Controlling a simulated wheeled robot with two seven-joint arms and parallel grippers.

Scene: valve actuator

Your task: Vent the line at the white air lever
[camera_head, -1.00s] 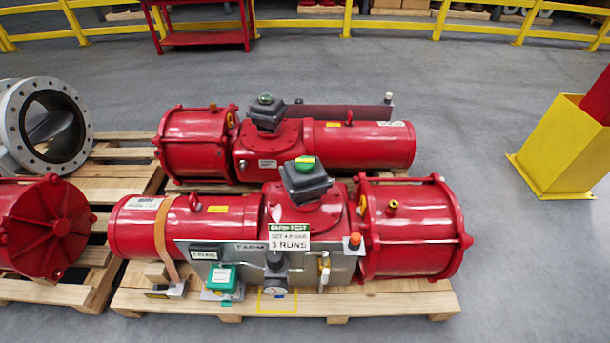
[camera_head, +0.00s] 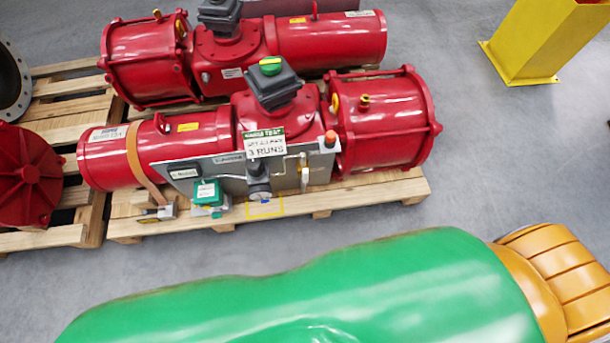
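A small pale upright piece (camera_head: 304,174), which looks like the white air lever, is on the right part of the grey panel (camera_head: 232,180). The panel is at the front of the nearer red actuator (camera_head: 388,122). The lever looks about upright, but is too small to tell its exact setting. A dark regulator with a round gauge (camera_head: 260,194) is left of it, below a sign reading "3 RUNS" (camera_head: 265,143). An orange-red cap (camera_head: 330,139) is at the panel's upper right. Neither of my grippers shows.
A large green shape (camera_head: 330,290) with an orange segmented end (camera_head: 555,280) fills the bottom foreground; I cannot tell what it is. A green box (camera_head: 208,193) is left of the gauge. A wooden pallet (camera_head: 385,195) bears the actuator.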

